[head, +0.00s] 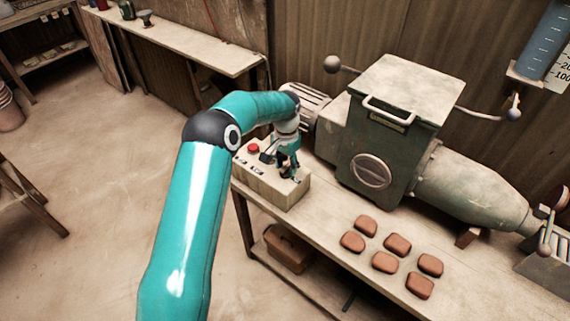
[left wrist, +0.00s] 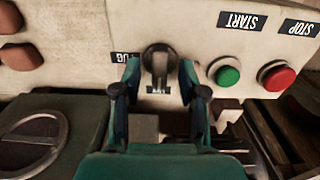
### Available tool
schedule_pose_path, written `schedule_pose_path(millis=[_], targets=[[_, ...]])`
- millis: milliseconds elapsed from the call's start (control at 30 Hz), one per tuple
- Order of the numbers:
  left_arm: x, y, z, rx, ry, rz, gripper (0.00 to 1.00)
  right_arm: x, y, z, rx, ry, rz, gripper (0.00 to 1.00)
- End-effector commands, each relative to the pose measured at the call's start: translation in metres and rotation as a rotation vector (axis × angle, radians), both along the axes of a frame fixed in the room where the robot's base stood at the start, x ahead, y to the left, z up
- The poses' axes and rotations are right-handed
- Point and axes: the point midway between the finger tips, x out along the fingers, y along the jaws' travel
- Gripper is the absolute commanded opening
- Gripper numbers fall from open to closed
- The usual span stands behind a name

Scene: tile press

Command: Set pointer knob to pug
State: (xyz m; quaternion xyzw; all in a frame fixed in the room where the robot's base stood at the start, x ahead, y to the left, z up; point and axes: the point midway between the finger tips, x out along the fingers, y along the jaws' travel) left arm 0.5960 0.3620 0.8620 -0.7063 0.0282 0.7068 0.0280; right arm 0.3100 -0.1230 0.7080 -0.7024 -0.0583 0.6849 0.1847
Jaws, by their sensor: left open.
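The pointer knob (left wrist: 159,60) is a dark round knob with a lighter bar on the pale control box (left wrist: 190,30). Its bar runs up and down in the left wrist view, with its lower end toward a small label (left wrist: 158,91) I cannot read. A dark label (left wrist: 125,57) left of the knob, upside down and partly covered, seems to read PUG. My left gripper (left wrist: 160,74) is open, one finger on each side of the knob; contact cannot be told. In the head view the left gripper (head: 284,165) is over the control box (head: 275,192) and hides the knob.
A green START button (left wrist: 225,72) and red STOP button (left wrist: 276,76) sit right of the knob in the left wrist view. The grey-green press (head: 385,135) stands beside the box. Several clay tiles (head: 397,245) lie on the bench (head: 330,235).

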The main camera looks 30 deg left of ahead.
Motion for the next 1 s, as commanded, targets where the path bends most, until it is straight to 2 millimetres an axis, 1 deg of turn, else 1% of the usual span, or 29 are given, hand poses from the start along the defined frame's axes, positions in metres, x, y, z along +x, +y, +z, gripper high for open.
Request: schedule_pose_path(millis=[100, 333, 367, 500, 600, 700, 733, 1000], targets=[[-0.0001, 0.0000, -0.0042, 0.000, 0.000, 0.000, 0.42, 0.0000, 0.0000, 0.0007, 0.000, 0.000, 0.000, 0.38], [0.0000, -0.0002, -0.0045, 0.000, 0.000, 0.000, 0.42, 0.0000, 0.0000, 0.0005, 0.000, 0.000, 0.000, 0.38], [0.0000, -0.0001, -0.0045, 0.000, 0.000, 0.000, 0.38, 0.0000, 0.0000, 0.0005, 0.000, 0.000, 0.000, 0.38], [0.0000, -0.0002, -0.0043, 0.000, 0.000, 0.000, 0.15, 0.0000, 0.0000, 0.0005, 0.000, 0.000, 0.000, 0.38], [0.0000, -0.0002, -0.0041, 0.000, 0.000, 0.000, 0.00, 0.0000, 0.0000, 0.0005, 0.000, 0.000, 0.000, 0.38], [0.0000, -0.0001, -0.0040, 0.000, 0.000, 0.000, 0.00, 0.0000, 0.0000, 0.0005, 0.000, 0.000, 0.000, 0.38], [-0.0008, 0.0042, -0.0041, 0.001, 0.000, 0.002, 0.00, 0.0001, -0.0001, 0.0006, 0.000, 0.000, 0.000, 0.38], [-0.0003, 0.0013, -0.0040, 0.002, -0.001, -0.028, 0.00, 0.0000, 0.0000, -0.0009, 0.000, 0.000, 0.000, 0.38]])
